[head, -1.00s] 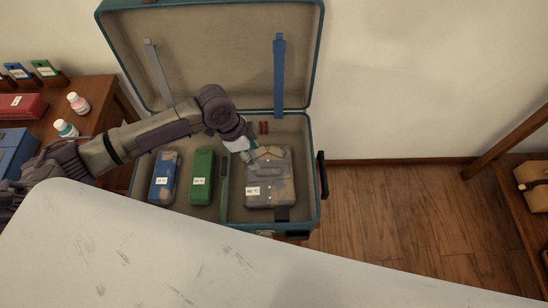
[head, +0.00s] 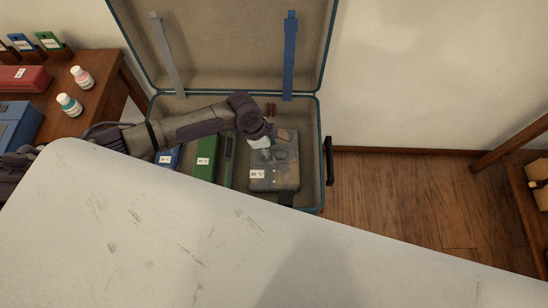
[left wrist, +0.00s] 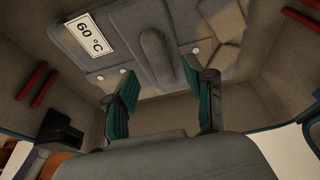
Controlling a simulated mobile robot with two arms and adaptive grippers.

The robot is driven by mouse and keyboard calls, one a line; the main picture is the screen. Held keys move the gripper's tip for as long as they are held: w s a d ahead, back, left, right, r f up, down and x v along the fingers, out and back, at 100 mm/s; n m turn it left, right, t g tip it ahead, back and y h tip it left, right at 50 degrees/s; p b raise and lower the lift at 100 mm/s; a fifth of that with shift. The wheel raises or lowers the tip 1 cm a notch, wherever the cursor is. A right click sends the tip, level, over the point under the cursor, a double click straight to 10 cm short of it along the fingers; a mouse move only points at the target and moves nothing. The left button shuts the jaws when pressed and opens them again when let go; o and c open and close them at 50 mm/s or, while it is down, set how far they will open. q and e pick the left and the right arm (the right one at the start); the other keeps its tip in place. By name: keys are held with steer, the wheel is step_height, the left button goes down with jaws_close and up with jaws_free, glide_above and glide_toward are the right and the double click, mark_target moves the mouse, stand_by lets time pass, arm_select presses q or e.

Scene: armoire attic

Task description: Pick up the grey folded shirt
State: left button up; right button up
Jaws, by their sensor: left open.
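The grey folded shirt (head: 283,178) lies in the right part of an open suitcase (head: 322,165), with a white "60 °C" label on it. It fills the top of the left wrist view (left wrist: 150,45), with a raised grey roll or sleeve across its middle. My left gripper (head: 266,146) is over the shirt's far end in the head view and partly covers it. In the left wrist view its two teal-padded fingers (left wrist: 164,100) are apart, with nothing held between them. Whether the fingertips touch the shirt I cannot tell. My right gripper is not in view.
Green (head: 207,155) and blue (head: 169,158) labelled bundles lie left of the shirt, the blue one partly behind my arm. Small red items (head: 270,109) lie behind the shirt. A wooden table (head: 95,72) with bottles stands left. A large pale surface (head: 150,230) fills the foreground.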

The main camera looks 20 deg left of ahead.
arm_select(q)
steer(key=shift+x, duration=1.2)
jaws_close()
